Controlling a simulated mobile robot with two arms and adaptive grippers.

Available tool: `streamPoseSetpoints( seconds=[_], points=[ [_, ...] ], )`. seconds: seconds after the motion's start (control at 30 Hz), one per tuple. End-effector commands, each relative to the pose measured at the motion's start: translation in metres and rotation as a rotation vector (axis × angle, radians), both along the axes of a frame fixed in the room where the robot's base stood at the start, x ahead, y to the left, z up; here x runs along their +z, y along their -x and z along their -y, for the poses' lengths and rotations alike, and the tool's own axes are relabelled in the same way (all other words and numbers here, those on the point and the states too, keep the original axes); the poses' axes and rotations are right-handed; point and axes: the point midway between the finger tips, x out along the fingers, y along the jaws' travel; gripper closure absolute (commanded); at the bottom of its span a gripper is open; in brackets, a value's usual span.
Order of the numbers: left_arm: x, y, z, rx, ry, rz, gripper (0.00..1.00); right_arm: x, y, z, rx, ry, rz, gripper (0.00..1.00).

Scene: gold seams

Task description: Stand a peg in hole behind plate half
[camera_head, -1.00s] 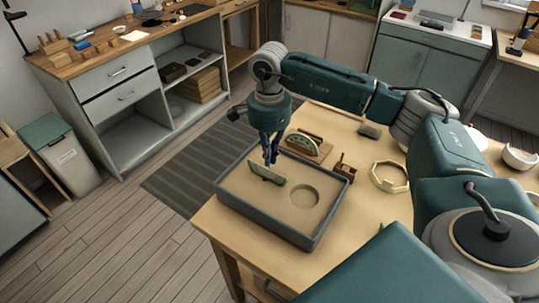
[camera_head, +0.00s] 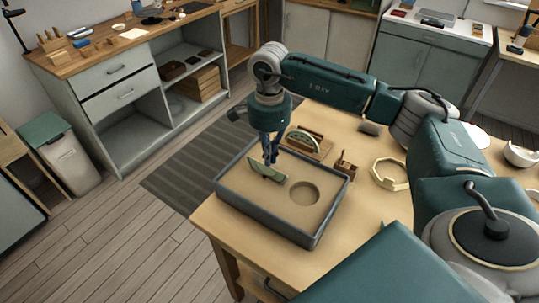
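A green plate half (camera_head: 262,165) stands on edge, leaning, in the sand of a grey-rimmed tray (camera_head: 262,232). My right gripper (camera_head: 270,160) points down at it, with its fingertips at or just behind the upper edge. I cannot tell whether they touch it or how far apart they are. A small wooden block (camera_head: 345,169), apparently with pegs, stands beside the tray's right back corner. Single pegs and holes are too small to make out. A second green plate half (camera_head: 302,140) sits in a wooden holder behind the tray. My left gripper is out of view.
A round hollow (camera_head: 304,193) lies in the sand to the right of the plate half. A pale octagonal ring (camera_head: 389,175) and a small grey block (camera_head: 370,129) lie on the wooden table. My arm spans the table's back.

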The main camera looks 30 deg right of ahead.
Motion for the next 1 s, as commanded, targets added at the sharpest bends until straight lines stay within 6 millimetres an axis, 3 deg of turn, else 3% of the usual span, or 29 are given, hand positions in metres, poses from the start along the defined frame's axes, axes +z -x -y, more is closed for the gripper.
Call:
streamPoseSetpoints(
  seconds=[0.13,0.27,0.5,0.63,1.0],
  points=[
    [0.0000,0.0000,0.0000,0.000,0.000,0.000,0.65,0.0000,0.0000,-0.0001,0.000,0.000,0.000,1.00],
    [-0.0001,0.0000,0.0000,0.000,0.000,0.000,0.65,-0.0001,0.0000,-0.0001,0.000,0.000,0.000,0.74],
    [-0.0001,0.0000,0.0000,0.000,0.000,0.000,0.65,-0.0007,0.0004,-0.0001,0.001,0.000,-0.001,0.73],
    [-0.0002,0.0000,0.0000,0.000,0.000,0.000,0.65,-0.0008,0.0005,-0.0001,0.001,0.000,-0.002,0.53],
    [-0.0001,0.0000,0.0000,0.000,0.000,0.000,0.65,-0.0001,0.0001,-0.0001,0.000,0.000,0.000,0.53]
  ],
)
